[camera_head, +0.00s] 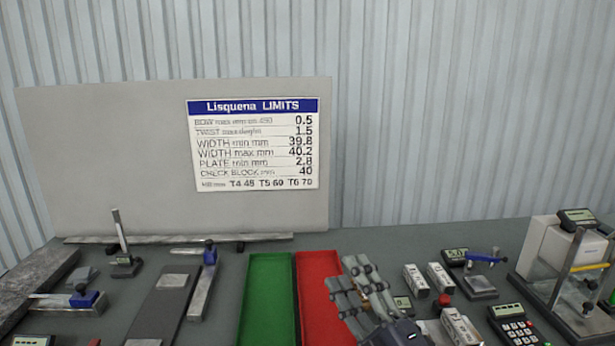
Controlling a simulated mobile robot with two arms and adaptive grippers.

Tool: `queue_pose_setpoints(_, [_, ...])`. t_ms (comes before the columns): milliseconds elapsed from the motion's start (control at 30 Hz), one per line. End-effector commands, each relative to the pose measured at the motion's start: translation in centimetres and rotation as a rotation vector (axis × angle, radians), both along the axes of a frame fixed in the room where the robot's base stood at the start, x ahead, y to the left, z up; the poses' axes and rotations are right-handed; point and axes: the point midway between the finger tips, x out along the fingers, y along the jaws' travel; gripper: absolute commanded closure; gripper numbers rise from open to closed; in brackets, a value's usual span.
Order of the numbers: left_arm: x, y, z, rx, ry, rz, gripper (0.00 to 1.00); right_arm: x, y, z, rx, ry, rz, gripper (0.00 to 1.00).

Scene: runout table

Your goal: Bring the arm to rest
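My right gripper (345,273) comes in from the bottom of the view, with its dark wrist at the lower edge. Its grey fingers point up and to the left over the right side of the red tray (318,300). The fingers stand a little apart, and I see nothing held between them. It appears to be above the tray, hiding part of its right side. My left gripper and arm are not in view.
A green tray (270,300) adjoins the red one. Several pale blocks (415,280), a calculator (515,325) and a glass-sided stand (560,262) are on the right. Gauges and metal bars (172,295) lie left. A limits board (255,145) stands behind.

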Motion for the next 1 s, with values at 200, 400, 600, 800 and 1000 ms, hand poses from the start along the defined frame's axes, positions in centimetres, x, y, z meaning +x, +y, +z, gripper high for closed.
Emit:
queue_pose_setpoints(200, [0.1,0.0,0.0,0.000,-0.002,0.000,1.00,-0.8,-8.1,-11.3,0.334,0.521,-0.267,0.60])
queue_pose_setpoints(400, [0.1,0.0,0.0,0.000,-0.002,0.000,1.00,-7.8,-12.5,-23.1,0.561,1.015,-0.499,0.60])
queue_pose_setpoints(600, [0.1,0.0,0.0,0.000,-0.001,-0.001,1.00,-17.1,-13.6,-30.4,0.683,1.400,-0.667,0.60])
queue_pose_setpoints(800, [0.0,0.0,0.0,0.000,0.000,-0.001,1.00,-25.3,-13.3,-33.8,0.739,1.687,-0.785,0.60])
queue_pose_setpoints(1000, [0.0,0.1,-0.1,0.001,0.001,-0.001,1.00,-26.4,-13.0,-38.2,0.740,1.770,-0.820,0.60])
